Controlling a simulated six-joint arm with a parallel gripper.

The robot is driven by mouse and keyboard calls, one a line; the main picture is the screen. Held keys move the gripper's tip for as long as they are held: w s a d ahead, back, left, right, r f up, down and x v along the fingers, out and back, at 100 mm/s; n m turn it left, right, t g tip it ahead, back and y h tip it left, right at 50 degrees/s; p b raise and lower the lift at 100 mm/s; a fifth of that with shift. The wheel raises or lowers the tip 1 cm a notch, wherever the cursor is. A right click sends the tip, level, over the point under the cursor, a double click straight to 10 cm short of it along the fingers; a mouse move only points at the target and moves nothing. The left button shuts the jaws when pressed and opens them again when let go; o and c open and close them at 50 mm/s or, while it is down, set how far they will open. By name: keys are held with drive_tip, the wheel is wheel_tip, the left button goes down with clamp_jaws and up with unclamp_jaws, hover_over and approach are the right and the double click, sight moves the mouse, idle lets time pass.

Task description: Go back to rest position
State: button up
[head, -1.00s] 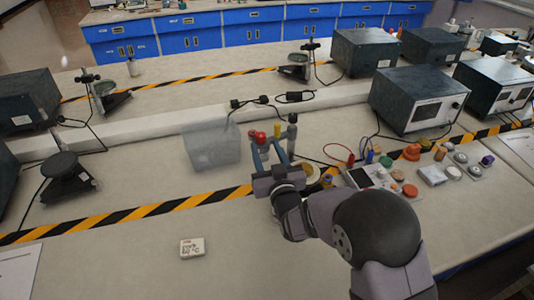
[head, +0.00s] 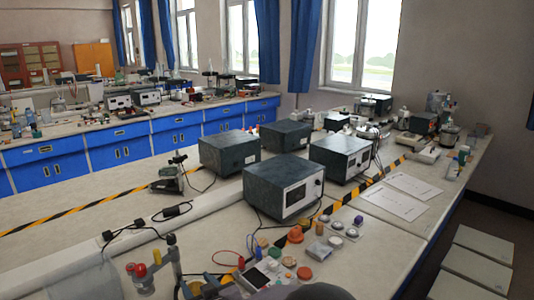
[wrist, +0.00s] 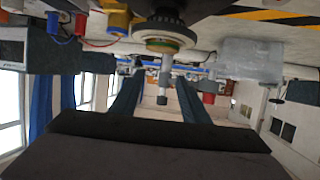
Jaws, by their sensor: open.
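My gripper (head: 160,274) shows only in part at the bottom edge of the head view, low over the near bench, with its fingers apart. Small red-topped (head: 140,269) and yellow-topped (head: 155,257) items and a grey post (head: 171,240) stand close to it; I cannot tell whether it touches any. A dark rounded part of my arm (head: 310,292) shows at the bottom edge. In the wrist view, the scene appears upside down and a broad dark block fills the lower part. Nothing held can be made out.
Dark instrument boxes (head: 284,188) stand behind a cluster of coloured knobs and parts (head: 290,262) on the bench. A translucent bin (head: 82,282) is at lower left; it also shows in the wrist view (wrist: 252,62). Papers (head: 395,203) lie right. Stools (head: 470,262) stand beyond the bench edge.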

drive_tip(key=s+d+f+m+g+h+p, duration=0.1)
drive_tip(key=s+d+f+m+g+h, duration=0.15)
drive_tip(key=d, duration=0.85)
drive_tip(key=s+d+f+m+g+h+p, duration=0.1)
drive_tip(key=s+d+g+h, duration=0.25)
drive_tip(key=d, duration=0.75)
drive_tip(key=s+d+m+g+h+p, duration=0.1)
drive_tip(key=s+d+g, duration=0.1)
drive_tip(key=s+d, duration=0.4)
drive_tip(key=s+d+m+g+p, duration=0.1)
drive_tip(key=s+d, duration=0.5)
drive_tip(key=s, duration=0.8)
drive_tip(key=m+g, duration=0.1)
drive_tip(key=g, duration=0.1)
drive_tip(key=shift+s+d+r+g+h, duration=0.3)
drive_tip(key=shift+s+d+r+h, duration=0.05)
drive_tip(key=shift+d+h, duration=0.05)
drive_tip(key=shift+w, duration=0.1)
drive_tip(key=shift+c, duration=0.2)
